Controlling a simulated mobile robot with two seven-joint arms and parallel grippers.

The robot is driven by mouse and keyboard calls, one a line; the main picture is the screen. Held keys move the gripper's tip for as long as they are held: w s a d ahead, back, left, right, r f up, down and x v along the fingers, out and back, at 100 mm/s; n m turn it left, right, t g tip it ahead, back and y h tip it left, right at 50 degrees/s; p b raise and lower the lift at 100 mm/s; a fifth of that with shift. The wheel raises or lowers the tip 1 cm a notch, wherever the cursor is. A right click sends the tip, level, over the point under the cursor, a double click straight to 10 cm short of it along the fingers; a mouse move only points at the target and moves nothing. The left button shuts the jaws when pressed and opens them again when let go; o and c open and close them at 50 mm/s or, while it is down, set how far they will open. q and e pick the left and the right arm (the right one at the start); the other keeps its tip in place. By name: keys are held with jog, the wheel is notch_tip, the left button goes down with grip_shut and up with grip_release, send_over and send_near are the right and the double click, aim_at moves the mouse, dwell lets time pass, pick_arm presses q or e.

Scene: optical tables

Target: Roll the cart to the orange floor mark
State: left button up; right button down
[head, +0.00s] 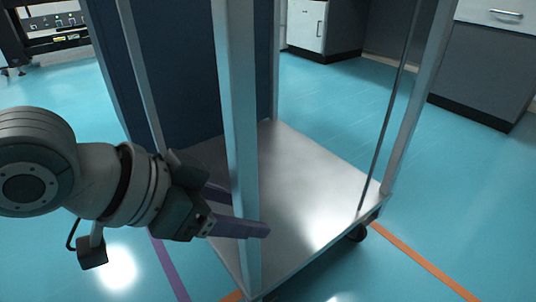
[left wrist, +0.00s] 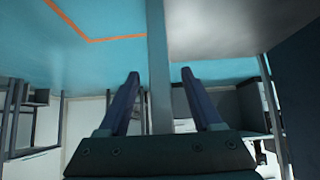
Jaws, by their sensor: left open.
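The cart (head: 310,190) has a bare metal lower shelf, pale upright posts and a caster showing at its right corner. My left gripper (head: 238,212) is open at the cart's near post (head: 238,110). One finger shows on the near side of the post and the other is partly hidden behind it. In the left wrist view the post (left wrist: 158,60) stands between the two spread fingers, with gaps visible. The orange floor mark (head: 425,262) runs past the cart's right corner; its angled corner shows in the left wrist view (left wrist: 88,40). My right gripper is not seen.
A dark blue panel (head: 175,70) stands at the cart's far left side. A purple floor line (head: 168,266) lies left of the cart. Grey cabinets (head: 480,65) stand at the back right. Open blue floor lies between cart and cabinets.

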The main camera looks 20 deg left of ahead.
pick_arm(q)
jog(key=shift+b+x, duration=0.9)
jog(key=shift+x, duration=0.8)
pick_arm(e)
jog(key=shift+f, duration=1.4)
pick_arm(q)
jog(key=shift+c, duration=0.3)
grip_shut()
